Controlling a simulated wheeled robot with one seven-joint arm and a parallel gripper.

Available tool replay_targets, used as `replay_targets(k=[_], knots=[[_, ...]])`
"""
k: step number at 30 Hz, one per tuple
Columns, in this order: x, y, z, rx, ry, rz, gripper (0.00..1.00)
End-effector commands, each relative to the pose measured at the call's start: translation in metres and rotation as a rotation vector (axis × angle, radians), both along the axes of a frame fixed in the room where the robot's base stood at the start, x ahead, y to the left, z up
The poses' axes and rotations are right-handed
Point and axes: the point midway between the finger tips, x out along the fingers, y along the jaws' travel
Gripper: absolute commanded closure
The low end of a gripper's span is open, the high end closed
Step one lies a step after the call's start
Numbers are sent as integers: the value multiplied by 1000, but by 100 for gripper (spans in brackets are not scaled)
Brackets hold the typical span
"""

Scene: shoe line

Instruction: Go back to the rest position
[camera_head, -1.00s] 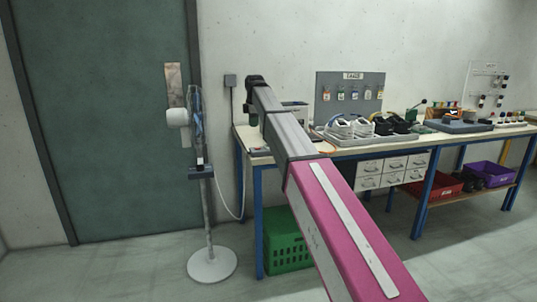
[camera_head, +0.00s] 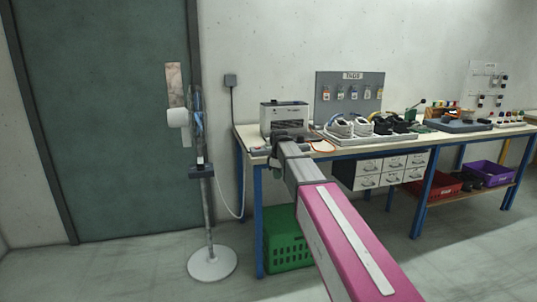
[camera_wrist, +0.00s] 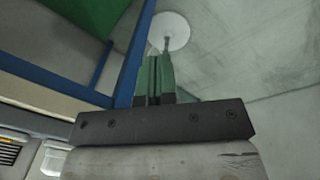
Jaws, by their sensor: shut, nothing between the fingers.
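My gripper (camera_wrist: 155,78) shows in the wrist view with its two green fingers together and nothing between them. It points toward the blue bench leg (camera_wrist: 133,55) and the floor. In the head view, my arm stretches forward, and its dark end is in front of the left end of the workbench (camera_head: 340,152).
A grey box-shaped device (camera_head: 285,115) stands on the bench's left end, near my arm's end. Shoes (camera_head: 362,127) sit on a tray to its right. A green crate (camera_head: 288,247) is below. A stand fan (camera_head: 211,262) stands left; floor before the door (camera_head: 110,120) is clear.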

Motion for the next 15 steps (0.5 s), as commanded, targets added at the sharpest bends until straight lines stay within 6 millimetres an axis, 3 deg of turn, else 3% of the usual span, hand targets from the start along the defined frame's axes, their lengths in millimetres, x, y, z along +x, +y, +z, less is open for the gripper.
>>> replay_targets(k=[1, 6, 15], knots=[[-23, -14, -25, 5, 13, -69, 100], [-75, -52, -92, 24, 42, -321, 100], [-181, -109, -186, 47, 87, -767, 100]])
